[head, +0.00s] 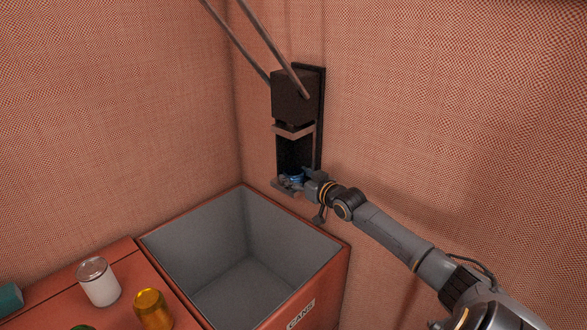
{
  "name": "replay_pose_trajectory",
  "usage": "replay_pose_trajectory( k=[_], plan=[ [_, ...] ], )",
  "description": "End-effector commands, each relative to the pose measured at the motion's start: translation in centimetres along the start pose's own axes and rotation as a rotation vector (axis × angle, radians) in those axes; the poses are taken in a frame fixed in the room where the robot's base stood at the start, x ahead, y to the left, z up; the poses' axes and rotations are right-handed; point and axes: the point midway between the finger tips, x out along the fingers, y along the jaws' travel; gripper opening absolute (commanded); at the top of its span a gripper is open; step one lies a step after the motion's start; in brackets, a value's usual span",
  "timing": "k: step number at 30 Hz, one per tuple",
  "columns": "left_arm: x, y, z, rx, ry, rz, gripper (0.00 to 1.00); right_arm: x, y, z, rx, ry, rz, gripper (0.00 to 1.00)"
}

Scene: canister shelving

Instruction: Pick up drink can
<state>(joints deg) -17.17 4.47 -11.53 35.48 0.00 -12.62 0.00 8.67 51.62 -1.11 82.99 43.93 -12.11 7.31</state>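A white can with a silver top (98,283) stands upright on the red surface at the lower left. A gold can (153,311) stands to its right. The top of a green thing (82,327) shows at the bottom edge, mostly cut off. A small blue thing (295,178), perhaps a can, sits low in the dark wall-mounted device. My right gripper (300,181) is at that blue thing, its fingers close around or beside it. It is too small to tell whether they grip it. My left gripper is out of view.
The dark wall device (296,97) has long lever bars rising to the upper left. An open grey-lined red bin (318,285) labelled CANS stands below it and looks empty. A teal object (9,300) lies at the left edge. Fabric-textured walls close off the corner.

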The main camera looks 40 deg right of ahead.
Motion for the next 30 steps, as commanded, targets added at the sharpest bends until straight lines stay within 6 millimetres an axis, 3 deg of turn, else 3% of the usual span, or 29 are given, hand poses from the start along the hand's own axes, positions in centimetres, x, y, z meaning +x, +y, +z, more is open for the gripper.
replay_pose_trajectory(
  k=[1,3,17,23,30],
  plan=[
    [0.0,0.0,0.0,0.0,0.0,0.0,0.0,0.0,0.0,0.0,0.0,0.0,0.0,0.53],
    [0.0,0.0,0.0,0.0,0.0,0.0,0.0,0.0,0.0,0.0,0.0,0.0,0.0,0.42],
    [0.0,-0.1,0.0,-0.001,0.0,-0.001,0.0,-0.1,0.0,-0.7,-0.001,0.001,0.0,0.42],
    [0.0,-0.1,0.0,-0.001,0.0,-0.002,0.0,-0.5,0.0,-3.2,-0.003,0.004,-0.001,0.42],
    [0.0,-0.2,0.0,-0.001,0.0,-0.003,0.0,-3.6,-2.8,-7.0,-0.001,0.006,-0.003,0.42]
  ],
)
